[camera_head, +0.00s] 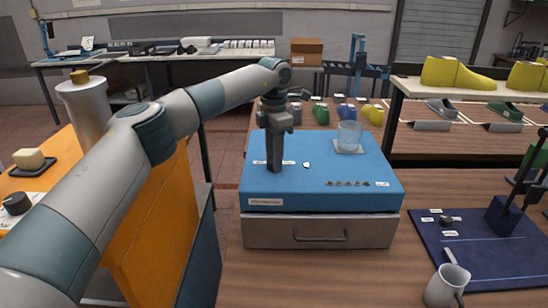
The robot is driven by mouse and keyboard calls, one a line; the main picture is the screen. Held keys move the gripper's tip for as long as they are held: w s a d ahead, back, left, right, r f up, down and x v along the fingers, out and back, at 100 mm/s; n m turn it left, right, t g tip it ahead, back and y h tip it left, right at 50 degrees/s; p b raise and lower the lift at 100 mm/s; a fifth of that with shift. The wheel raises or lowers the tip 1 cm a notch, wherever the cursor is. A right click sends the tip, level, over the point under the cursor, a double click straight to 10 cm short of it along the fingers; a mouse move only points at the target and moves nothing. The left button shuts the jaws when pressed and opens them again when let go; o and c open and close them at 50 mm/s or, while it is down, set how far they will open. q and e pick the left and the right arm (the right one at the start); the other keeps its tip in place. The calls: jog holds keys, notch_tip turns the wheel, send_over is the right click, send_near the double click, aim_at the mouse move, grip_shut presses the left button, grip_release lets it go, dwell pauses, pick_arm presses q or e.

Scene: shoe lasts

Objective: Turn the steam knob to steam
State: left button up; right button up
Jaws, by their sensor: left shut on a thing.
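The blue-topped box (350,190) with a grey drawer front stands on the wooden table in the middle. My left gripper (274,168) points straight down onto the left part of its top. Its fingers are shut on the steam knob, which they hide almost wholly. Small white labels (289,162) lie beside the fingertips, but their words are too small to read. I cannot tell which way the knob points. My right gripper is not in view.
A clear cup (349,136) stands on a pale pad at the box's back right. A white mug (447,286) and a dark blue mat (480,245) with a small black knob (446,219) are at the right. Yellow shoe lasts (455,74) stand on a shelf behind.

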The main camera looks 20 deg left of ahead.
pick_arm(q)
jog(key=shift+r+m, duration=0.1)
jog(key=shift+m, duration=0.5)
jog(key=o, duration=1)
jog(key=shift+o, duration=0.2)
